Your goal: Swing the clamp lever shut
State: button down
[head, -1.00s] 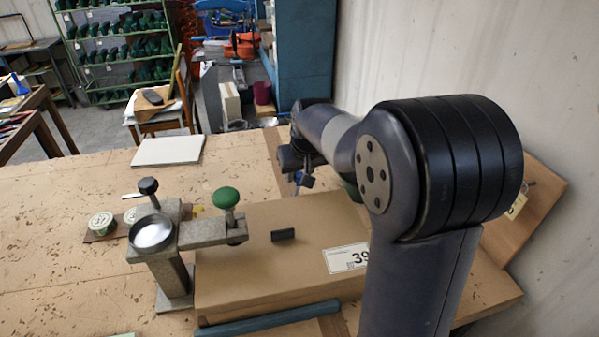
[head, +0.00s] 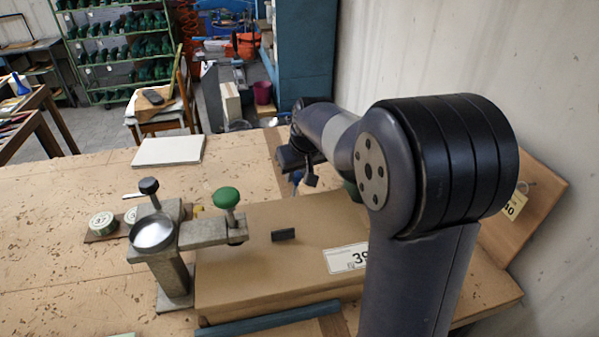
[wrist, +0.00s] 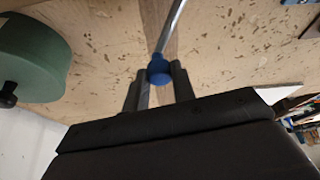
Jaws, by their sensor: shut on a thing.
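A green cylinder (wrist: 35,55) with a black knob is at the left of the wrist view.
A grey metal fixture (head: 205,233) with green and black knobs stands at the left end of the cardboard box (head: 270,270). A white slab (head: 168,150) and small tins (head: 103,223) lie on the bench. A wall closes the right side. The left bench is mostly clear.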

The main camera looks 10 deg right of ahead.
jog(key=n, duration=0.1)
jog(key=a+n+y, duration=0.1)
jog(key=shift+w+a+n, duration=0.25)
jog(key=shift+w+n, duration=0.05)
jog(key=shift+w+a+n+g+y, duration=0.1)
jog(key=shift+a+n+g+y, duration=0.5)
jog(key=shift+n, duration=0.6)
jog(key=shift+a, duration=0.1)
jog(key=c, duration=1.2)
grip_release()
jog(key=shift+r, duration=0.1)
jog(key=b+v, duration=0.1)
jog(key=v, duration=0.9)
jog(key=shift+s+a+r, duration=0.1)
jog(key=shift+s+r, duration=0.15)
jog(key=shift+r, duration=0.1)
